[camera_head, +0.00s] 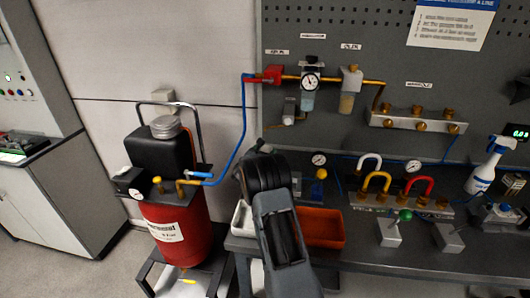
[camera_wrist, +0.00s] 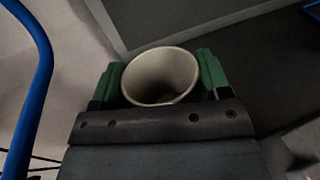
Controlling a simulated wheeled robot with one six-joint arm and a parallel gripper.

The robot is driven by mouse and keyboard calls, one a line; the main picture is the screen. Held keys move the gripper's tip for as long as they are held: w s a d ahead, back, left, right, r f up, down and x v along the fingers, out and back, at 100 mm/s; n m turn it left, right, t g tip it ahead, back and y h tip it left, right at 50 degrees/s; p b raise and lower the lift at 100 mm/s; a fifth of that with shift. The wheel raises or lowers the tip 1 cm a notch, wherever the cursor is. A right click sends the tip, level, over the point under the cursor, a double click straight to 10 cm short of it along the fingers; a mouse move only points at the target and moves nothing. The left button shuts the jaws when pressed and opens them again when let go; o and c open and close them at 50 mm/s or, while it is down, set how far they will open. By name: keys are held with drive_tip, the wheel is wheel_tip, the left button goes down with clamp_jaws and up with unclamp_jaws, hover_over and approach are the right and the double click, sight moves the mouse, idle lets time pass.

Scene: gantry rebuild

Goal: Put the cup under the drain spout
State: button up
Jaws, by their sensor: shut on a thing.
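The cup (camera_wrist: 160,88) is pale, round and empty inside, seen from above in the wrist view. My gripper (camera_wrist: 161,76) is shut on it, with a green finger pad against each side. In the head view my dark arm hides the gripper and the cup. No spout shows near the cup in the wrist view.
A red tank (camera_head: 178,232) with a black top stands left of the bench. A blue hose (camera_head: 242,130) runs from it to the pegboard and also passes left of the cup in the wrist view (camera_wrist: 36,90). A red-orange tray (camera_head: 322,229) and a spray bottle (camera_head: 486,168) are on the bench.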

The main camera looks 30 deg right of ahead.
drive_tip(key=shift+f, duration=0.15)
drive_tip(key=shift+f, duration=0.1)
drive_tip(key=o, duration=0.9)
drive_tip(key=shift+r, duration=0.2)
drive_tip(key=shift+a+r, duration=0.1)
drive_tip(key=b+v, duration=0.1)
drive_tip(key=v, duration=1)
drive_tip(key=shift+s+a+b, duration=0.25)
drive_tip(key=shift+a+b, duration=0.1)
drive_tip(key=shift+b, duration=0.05)
